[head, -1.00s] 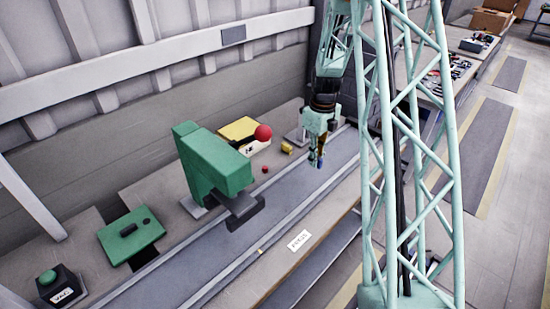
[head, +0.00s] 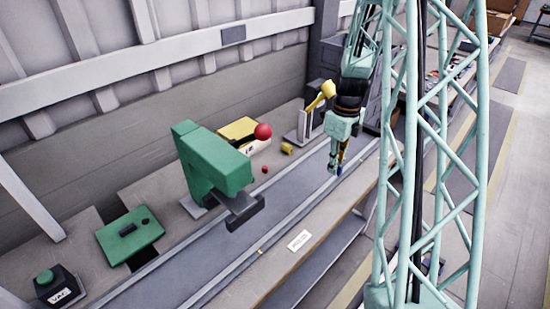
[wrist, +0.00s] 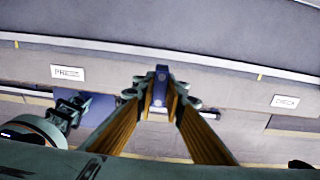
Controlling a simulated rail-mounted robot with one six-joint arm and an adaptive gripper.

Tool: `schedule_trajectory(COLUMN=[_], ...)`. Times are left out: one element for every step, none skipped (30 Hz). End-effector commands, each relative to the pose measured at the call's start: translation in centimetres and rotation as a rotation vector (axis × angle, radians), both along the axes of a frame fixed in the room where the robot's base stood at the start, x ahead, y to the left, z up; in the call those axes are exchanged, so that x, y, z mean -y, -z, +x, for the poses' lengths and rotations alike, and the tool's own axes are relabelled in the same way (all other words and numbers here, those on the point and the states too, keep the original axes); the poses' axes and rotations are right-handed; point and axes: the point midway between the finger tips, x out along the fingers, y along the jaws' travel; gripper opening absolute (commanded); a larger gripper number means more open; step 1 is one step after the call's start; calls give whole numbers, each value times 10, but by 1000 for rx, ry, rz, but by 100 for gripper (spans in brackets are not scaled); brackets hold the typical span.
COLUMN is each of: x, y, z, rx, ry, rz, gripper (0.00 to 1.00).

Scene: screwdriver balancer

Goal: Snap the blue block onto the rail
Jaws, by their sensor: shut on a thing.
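My gripper (head: 340,166) hangs over the right part of the bench, near the front metal strip, fingers pointing down. A small blue block (head: 339,170) shows at its fingertips. In the wrist view my gripper (wrist: 160,98) has its yellow-sided fingers closed on the blue block (wrist: 161,76), which sticks out beyond the tips.
A yellow part (head: 287,148) lies behind, near a stand (head: 303,125). White labels (head: 299,240) mark the front edge. The grey lane between is mostly clear.

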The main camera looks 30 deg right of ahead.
Motion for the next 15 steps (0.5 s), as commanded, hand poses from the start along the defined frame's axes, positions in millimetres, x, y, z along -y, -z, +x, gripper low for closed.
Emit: schedule_trajectory(x=[2,3,4,5,6,7,7,8,10,11,12,13,13,14,14], y=[-1,-2,-3,-4,-4,-5,-5,-6,-6,-7,-8,-8,-9,-9,-10], z=[-5,-7,-10,-12,-15,-18,-21,-24,-27,-29,-32,-35,-37,-38,-41], rx=[0,1,1,1,1,1,1,1,1,1,1,1,2,2,1], ry=[2,2,2,2,2,2,2,2,2,2,2,2,2,2,2], rz=[0,-1,-1,-1,-1,-1,-1,-1,-1,-1,-1,-1,-2,-2,-1], gripper=[0,0,0,0,0,0,0,0,0,0,0,0,0,0,0])
